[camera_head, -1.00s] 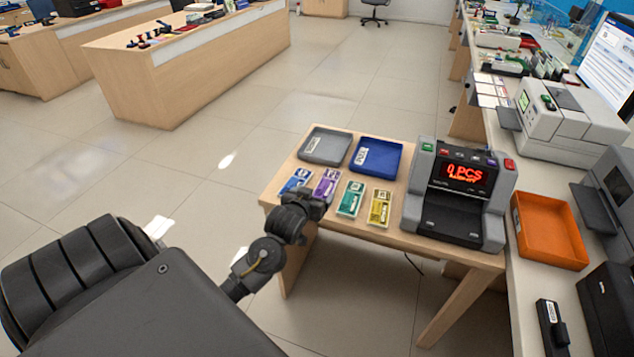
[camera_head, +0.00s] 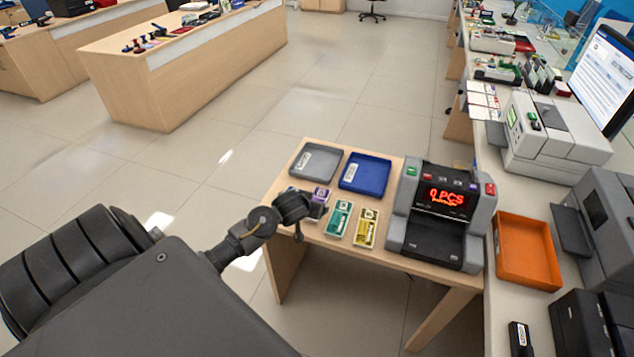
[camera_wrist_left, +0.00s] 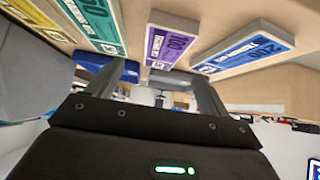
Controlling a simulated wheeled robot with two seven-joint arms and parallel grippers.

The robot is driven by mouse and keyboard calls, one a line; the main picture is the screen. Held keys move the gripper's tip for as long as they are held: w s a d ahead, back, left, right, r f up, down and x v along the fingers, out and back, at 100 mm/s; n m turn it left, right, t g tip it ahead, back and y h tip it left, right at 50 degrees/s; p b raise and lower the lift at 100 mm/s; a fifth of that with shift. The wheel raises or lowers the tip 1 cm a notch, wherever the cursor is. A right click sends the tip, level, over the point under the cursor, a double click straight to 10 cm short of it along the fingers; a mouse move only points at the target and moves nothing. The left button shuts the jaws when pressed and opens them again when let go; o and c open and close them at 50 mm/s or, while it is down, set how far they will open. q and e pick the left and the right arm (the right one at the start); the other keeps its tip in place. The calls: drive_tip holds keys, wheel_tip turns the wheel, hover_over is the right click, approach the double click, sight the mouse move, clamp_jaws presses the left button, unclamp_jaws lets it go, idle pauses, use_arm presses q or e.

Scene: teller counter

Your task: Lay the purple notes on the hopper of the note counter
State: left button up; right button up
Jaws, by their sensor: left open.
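The purple notes (camera_head: 321,194) lie on the small wooden table, partly hidden by my left gripper (camera_head: 298,228) in the head view. In the left wrist view the purple notes (camera_wrist_left: 171,42) show as a flat banded bundle, in line with the gap between the fingers and apart from them. My left gripper (camera_wrist_left: 164,84) is open with nothing between its fingers. The note counter (camera_head: 441,212) stands at the table's right side, its red display reading "0 PCS". Its dark sloped surfaces are bare. My right gripper is out of view.
Green notes (camera_head: 339,219) and yellow notes (camera_head: 366,228) lie right of the purple ones. Blue notes (camera_wrist_left: 243,48) lie beside them in the wrist view. A grey tray (camera_head: 314,163) and a blue tray (camera_head: 366,174) stand behind. An orange tray (camera_head: 527,250) is on the right counter.

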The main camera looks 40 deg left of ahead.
sight(322, 194)
use_arm(q)
drive_tip(key=shift+w+a+f, duration=0.2)
drive_tip(key=shift+w+f, duration=0.2)
drive_tip(key=shift+f, duration=0.05)
drive_tip(key=shift+w+a+f, duration=0.1)
drive_tip(key=shift+f, duration=0.1)
drive_tip(key=x, duration=0.4)
drive_tip(key=shift+a, duration=0.15)
drive_tip(key=shift+w+a+f, duration=0.1)
drive_tip(key=shift+w+f, duration=0.2)
drive_tip(key=shift+f, duration=0.15)
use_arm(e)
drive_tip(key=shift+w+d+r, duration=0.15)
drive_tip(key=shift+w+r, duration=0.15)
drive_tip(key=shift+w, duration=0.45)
use_arm(q)
drive_tip(key=shift+c, duration=0.4)
drive_tip(key=c, duration=1.1)
drive_tip(key=shift+r, duration=0.15)
